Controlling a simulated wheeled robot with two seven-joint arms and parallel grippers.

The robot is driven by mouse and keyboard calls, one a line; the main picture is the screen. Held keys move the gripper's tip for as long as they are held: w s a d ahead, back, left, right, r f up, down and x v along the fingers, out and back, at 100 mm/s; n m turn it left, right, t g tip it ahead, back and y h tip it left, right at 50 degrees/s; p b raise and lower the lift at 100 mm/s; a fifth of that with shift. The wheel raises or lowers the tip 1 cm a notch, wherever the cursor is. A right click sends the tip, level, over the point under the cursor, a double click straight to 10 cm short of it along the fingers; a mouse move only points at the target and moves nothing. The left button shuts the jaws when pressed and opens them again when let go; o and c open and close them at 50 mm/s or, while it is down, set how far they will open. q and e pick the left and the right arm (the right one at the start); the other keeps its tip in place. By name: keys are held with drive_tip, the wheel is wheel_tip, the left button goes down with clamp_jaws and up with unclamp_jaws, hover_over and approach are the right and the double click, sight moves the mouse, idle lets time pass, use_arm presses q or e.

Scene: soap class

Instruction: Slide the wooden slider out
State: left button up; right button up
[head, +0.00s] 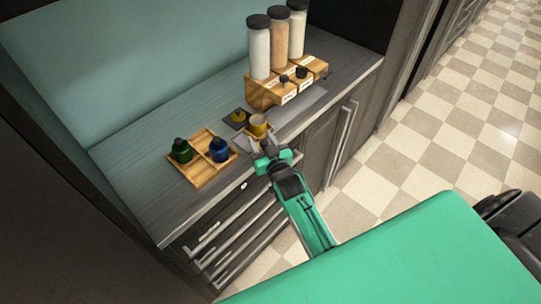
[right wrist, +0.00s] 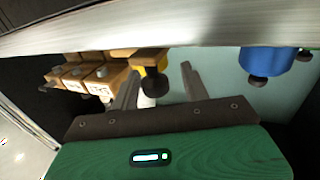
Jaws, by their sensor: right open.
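A wooden dispenser block (head: 262,96) stands on the counter under three tall jars, with white labels and dark knobs on its front; it also shows in the right wrist view (right wrist: 88,75). A small wooden piece (right wrist: 122,54) lies by a yellow cup (head: 258,125); I cannot tell which wooden part is the slider. My right gripper (head: 262,147) is at the counter's front edge, just in front of the yellow cup. In the right wrist view its two fingers are apart, with nothing gripped between them. My left gripper is not in view.
A wooden tray (head: 207,175) with a green bottle (head: 181,151) and a blue bottle (head: 219,150) is to the left. Cabinet doors and drawer handles are below the counter edge. The counter's left end is clear.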

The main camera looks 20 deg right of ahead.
drive_tip(key=s+b, duration=0.3)
drive_tip(key=s, duration=1)
drive_tip(key=shift+s+a, duration=0.1)
drive_tip(key=shift+s, duration=0.1)
drive_tip(key=s+a+r+p, duration=0.1)
drive_tip(key=s+r+p, duration=0.4)
drive_tip(key=s+p, duration=0.1)
drive_tip(key=shift+s, duration=0.3)
idle(0.7)
idle(0.3)
